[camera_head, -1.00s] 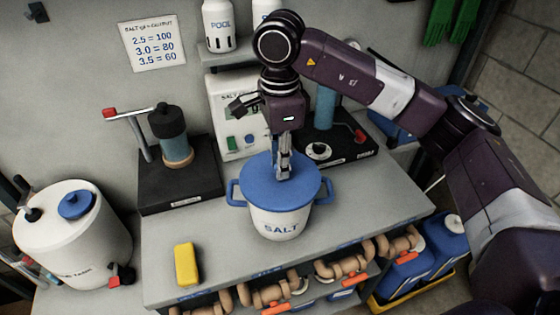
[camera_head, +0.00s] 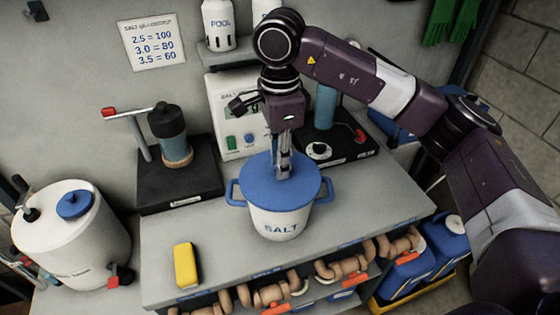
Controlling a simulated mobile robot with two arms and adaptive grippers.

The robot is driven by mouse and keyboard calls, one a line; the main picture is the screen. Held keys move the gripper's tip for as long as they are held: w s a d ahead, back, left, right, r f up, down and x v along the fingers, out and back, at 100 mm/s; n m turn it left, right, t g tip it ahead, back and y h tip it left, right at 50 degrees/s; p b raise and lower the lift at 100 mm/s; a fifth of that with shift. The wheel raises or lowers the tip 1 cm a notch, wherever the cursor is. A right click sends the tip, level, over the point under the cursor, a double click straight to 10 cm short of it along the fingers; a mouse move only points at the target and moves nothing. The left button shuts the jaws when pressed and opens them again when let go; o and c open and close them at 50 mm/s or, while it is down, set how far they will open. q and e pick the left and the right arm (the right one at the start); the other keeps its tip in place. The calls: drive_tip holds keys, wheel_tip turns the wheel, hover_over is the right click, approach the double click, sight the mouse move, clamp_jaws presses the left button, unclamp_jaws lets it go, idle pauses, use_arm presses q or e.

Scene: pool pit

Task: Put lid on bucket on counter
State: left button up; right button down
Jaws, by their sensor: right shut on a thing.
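The white bucket (camera_head: 280,224) marked SALT stands upright on the grey counter (camera_head: 225,262), with a blue handle on each side. The round blue lid (camera_head: 258,186) lies over the bucket's mouth and looks level. Its rim meets the bucket's top, though I cannot tell whether it is pressed fully down. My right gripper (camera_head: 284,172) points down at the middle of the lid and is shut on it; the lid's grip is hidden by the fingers. My left gripper is not in view.
A yellow block (camera_head: 186,265) lies on the counter's front left. Black pump stands are behind the bucket at left (camera_head: 180,180) and right (camera_head: 345,148). A white tank (camera_head: 72,240) stands at far left. Pipes fill the shelf below; the counter's front middle is clear.

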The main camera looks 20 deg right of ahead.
drive_tip(key=c, duration=1.7)
unclamp_jaws()
drive_tip(key=shift+o, duration=0.2)
drive_tip(key=o, duration=0.5)
drive_tip(key=shift+r, duration=0.1)
drive_tip(key=shift+r+p, duration=1.95)
drive_tip(key=shift+r, duration=1.45)
